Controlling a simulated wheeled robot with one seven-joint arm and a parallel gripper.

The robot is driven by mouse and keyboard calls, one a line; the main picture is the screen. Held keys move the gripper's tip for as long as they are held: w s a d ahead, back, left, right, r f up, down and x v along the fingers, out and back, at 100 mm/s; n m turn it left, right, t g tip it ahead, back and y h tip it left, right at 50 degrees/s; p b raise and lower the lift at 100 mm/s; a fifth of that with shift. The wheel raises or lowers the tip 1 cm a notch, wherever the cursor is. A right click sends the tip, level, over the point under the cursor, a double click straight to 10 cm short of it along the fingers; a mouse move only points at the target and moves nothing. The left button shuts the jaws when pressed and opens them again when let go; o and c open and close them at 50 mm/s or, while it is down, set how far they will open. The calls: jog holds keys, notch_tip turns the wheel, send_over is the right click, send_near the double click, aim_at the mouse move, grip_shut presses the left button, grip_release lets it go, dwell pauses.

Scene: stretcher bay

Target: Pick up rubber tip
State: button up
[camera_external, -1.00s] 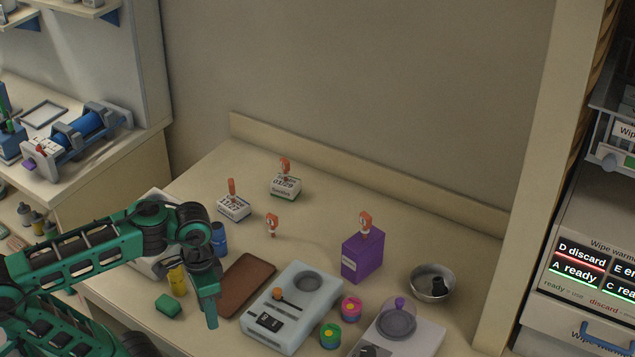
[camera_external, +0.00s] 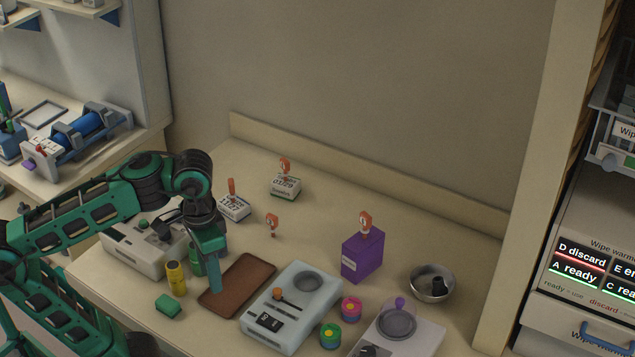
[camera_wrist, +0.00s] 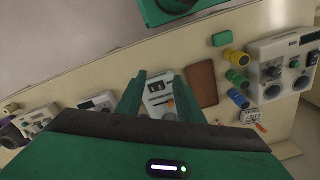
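No part is plainly marked as the rubber tip. A small black piece (camera_external: 438,287) stands in a metal bowl (camera_external: 420,293) at the right of the bench and may be it; it is too small to be sure. My gripper (camera_external: 214,289) is over the left part of the brown tray, well to the left of the bowl. In the wrist view my gripper (camera_wrist: 160,88) shows two green fingers spread apart with nothing between them, and the pale blue device (camera_wrist: 157,88) lies beyond the gap. I cannot make out the bowl in the wrist view.
The brown tray (camera_external: 251,269) is empty. The pale blue device (camera_external: 318,283), pink and green pots, a domed device (camera_external: 422,339) and a purple box (camera_external: 362,259) stand between my gripper and the bowl. A green block (camera_external: 168,305) and yellow cylinder (camera_external: 176,280) are at left.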

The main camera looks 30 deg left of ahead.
jog(key=w+d+f+n+t+h, duration=0.1)
jog(key=w+d+f+n+h, duration=0.1)
jog(key=w+d+n, duration=0.5)
jog(key=w+d+f+n+t+h, duration=0.1)
jog(key=w+d+f+n, duration=0.3)
jog(key=w+d, duration=0.9)
jog(key=w+d+f+n+t+h, duration=0.1)
jog(key=w+d+f+n+h, duration=0.2)
jog(key=w+d+n, duration=0.7)
jog(key=shift+w+d+f+n+t+h, duration=0.3)
jog(key=shift+d+f+t+h, duration=0.1)
jog(key=shift+f, duration=0.1)
jog(key=w+d+r+n+t+h, duration=0.1)
jog(key=w+r+n+h, duration=0.1)
jog(key=w+n, duration=0.25)
notch_tip(320, 180, up, 8)
jog(key=n+t+h, duration=0.2)
jog(key=n+t, duration=0.1)
jog(key=n, duration=0.4)
send_over(428, 292)
jog(key=s+a, duration=0.2)
jog(key=shift+w+f, duration=0.15)
jog(key=shift+f, duration=10.75)
notch_tip(428, 292, down, 3)
jog(key=shift+d+f, duration=0.15)
jog(key=shift+f, duration=0.05)
jog(key=shift+x, duration=1.35)
jog(key=shift+r, duration=0.2)
jog(key=shift+c, duration=0.3)
grip_shut()
